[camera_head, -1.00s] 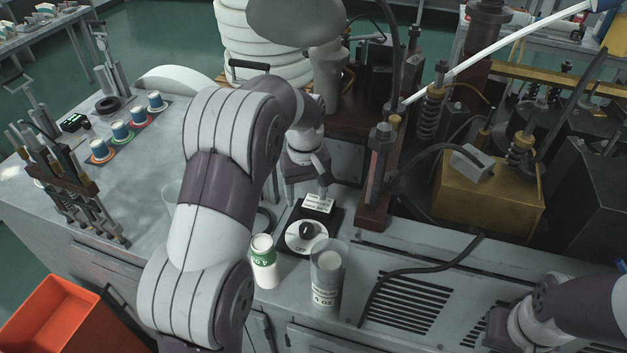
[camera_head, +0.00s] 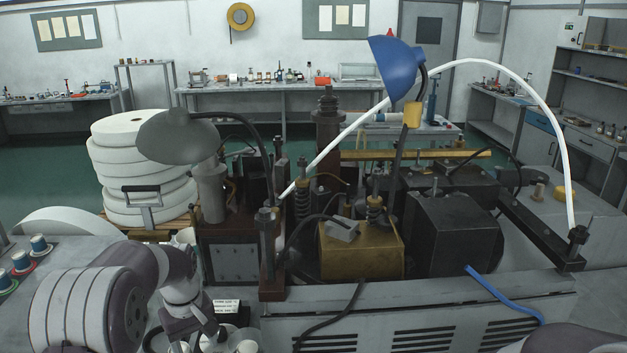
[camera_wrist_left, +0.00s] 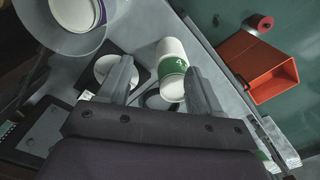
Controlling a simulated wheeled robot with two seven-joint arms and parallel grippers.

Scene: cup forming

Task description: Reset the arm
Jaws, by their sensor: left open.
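My left gripper (camera_wrist_left: 160,72) is open in the left wrist view, with its two fingers apart. A white cup with a green label (camera_wrist_left: 172,65) shows between and beyond the fingertips. I cannot tell whether the fingers touch it. In the head view my left arm comes in at the lower left, and its gripper (camera_head: 205,336) is partly cut off at the bottom edge, by the small white label plate (camera_head: 226,306). My right arm shows only as a sliver at the lower right; its gripper is out of view.
A clear beaker with a cup inside (camera_wrist_left: 80,14) stands near the gripper. An orange bin (camera_wrist_left: 262,70) is beyond the table edge. White rolls (camera_head: 140,165), a grey lamp (camera_head: 178,137) and machinery with a brass block (camera_head: 360,250) fill the space behind.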

